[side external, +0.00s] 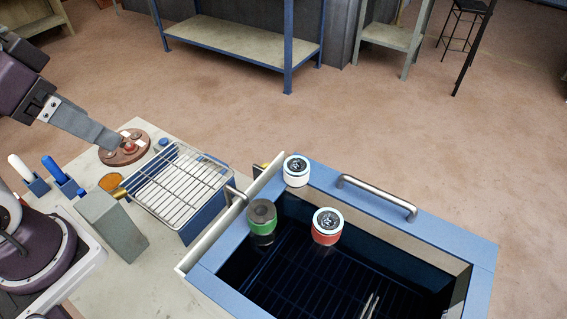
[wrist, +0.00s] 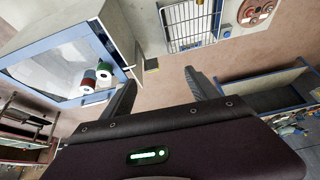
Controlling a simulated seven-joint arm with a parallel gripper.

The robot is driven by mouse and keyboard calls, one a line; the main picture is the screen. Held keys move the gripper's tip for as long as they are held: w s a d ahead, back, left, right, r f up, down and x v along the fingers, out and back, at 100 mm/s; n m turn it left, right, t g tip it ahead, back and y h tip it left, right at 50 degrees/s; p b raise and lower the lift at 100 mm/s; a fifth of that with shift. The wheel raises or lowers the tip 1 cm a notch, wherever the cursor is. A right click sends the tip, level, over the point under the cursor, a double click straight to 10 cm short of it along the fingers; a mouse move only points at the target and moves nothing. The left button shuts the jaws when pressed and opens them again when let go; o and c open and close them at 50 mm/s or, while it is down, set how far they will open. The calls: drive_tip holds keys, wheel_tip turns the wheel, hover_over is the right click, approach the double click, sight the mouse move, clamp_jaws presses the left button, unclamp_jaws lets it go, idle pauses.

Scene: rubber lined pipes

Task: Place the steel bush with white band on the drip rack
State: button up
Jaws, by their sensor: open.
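The steel bush with white band (side external: 296,171) is upright at the back left corner of the blue-rimmed tank, overlapping its rim in the side view. A green-banded bush (side external: 262,222) and a red-banded bush (side external: 326,228) are in front of it, over the dark tank opening. The drip rack (side external: 178,186) is an empty wire grid left of the tank; part of it shows in the wrist view (wrist: 190,25). My gripper (side external: 116,142) is at the left, apart from the bushes. Its fingers are spread and empty in the wrist view (wrist: 160,82).
The tank (side external: 480,255) has a metal handle (side external: 376,197) on its back rim. A round brown plate (side external: 124,148), a grey block (side external: 110,226) and blue-handled tools (side external: 56,170) stand on the bench left of the rack. Open floor lies behind.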

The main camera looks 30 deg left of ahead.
drive_tip(key=w+d+r+m+g, duration=0.2)
drive_tip(key=w+d+m, duration=0.15)
drive_tip(key=w, duration=0.45)
drive_tip(key=m+g, duration=0.3)
drive_tip(key=m, duration=0.4)
hover_over(297, 165)
wheel_tip(297, 165, down, 14)
drive_tip(key=shift+r, duration=0.25)
wheel_tip(297, 165, down, 7)
clamp_jaws()
